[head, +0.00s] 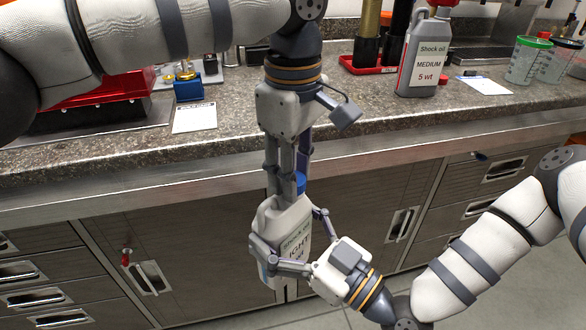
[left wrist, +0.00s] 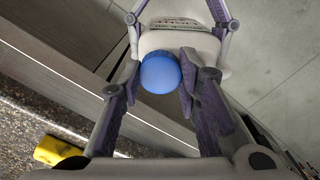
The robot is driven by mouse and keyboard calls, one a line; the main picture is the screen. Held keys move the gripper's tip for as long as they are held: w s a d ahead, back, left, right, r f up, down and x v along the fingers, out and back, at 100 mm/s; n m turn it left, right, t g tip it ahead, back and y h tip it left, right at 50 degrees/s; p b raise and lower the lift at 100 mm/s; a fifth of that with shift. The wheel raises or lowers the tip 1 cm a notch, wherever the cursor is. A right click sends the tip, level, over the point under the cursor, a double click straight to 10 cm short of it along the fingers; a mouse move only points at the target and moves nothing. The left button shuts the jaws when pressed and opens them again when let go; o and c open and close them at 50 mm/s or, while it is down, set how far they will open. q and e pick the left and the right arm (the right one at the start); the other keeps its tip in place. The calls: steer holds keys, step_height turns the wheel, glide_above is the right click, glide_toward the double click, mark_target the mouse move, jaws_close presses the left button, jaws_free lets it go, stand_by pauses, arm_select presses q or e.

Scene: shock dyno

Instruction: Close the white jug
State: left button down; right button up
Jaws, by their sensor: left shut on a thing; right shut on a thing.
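The white jug (head: 272,217), labelled "Shock oil", hangs in the air in front of the counter, slightly tilted. My right gripper (head: 289,243) is shut around its body from below right. The blue cap (head: 300,183) is at the top of the jug. My left gripper (head: 287,190) points down from above, with its fingers shut on the cap. In the left wrist view, the blue cap (left wrist: 160,73) is between my left fingers, over the white jug (left wrist: 180,42). The cap hides the neck, so I cannot tell whether it is seated.
The stone counter (head: 235,140) runs behind, with drawers and cabinets below. A yellow item (left wrist: 57,152) shows in the left wrist view.

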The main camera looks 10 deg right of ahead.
arm_select(q)
steer(key=shift+m, duration=1)
steer(key=c, duration=1.1)
jaws_free()
steer(key=shift+r, duration=0.1)
step_height(320, 180, up, 12)
